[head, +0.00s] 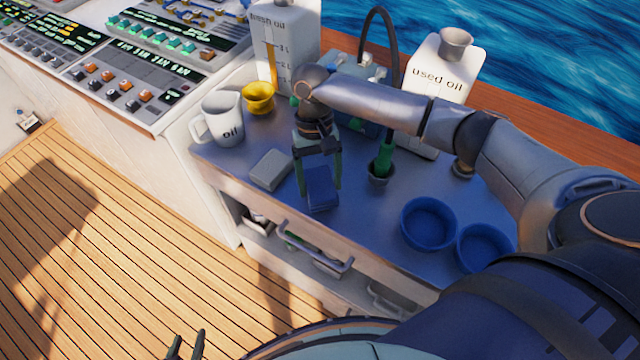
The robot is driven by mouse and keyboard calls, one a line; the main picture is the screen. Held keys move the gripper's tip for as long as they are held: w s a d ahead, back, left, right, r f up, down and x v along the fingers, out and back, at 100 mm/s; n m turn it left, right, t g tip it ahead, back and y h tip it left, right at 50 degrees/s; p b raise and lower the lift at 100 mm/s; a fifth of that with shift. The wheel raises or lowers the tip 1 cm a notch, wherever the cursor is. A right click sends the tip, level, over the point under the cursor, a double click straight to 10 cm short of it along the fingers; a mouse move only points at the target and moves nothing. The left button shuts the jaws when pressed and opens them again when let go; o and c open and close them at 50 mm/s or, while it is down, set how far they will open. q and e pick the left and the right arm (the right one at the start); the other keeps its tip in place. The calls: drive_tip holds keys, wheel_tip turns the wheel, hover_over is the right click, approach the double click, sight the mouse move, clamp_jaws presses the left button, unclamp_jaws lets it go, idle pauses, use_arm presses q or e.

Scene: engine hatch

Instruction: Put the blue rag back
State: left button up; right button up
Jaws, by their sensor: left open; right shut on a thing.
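The blue rag (321,190) is a folded blue block at the front part of the metal workbench top (365,225). My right gripper (320,178) reaches down from above with its fingers on either side of the rag and is shut on it. The rag is at or just above the bench surface; I cannot tell if it touches. A grey folded rag (270,169) lies just left of it. My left gripper (186,346) is at the bottom edge of the view, open and empty, over the wooden deck.
Two blue bowls (428,222) stand at the right. A white oil jug (222,120), yellow funnel (259,98), and used oil container (445,68) stand behind. A green-handled tool (383,160) stands in a small cup. Open shelves (300,245) lie below the bench top.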

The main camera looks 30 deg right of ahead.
sight(316, 170)
drive_tip(key=shift+f, duration=0.8)
drive_tip(key=o, duration=1)
drive_tip(key=shift+f, duration=0.1)
drive_tip(key=shift+o, duration=0.2)
drive_tip(key=v, duration=1.2)
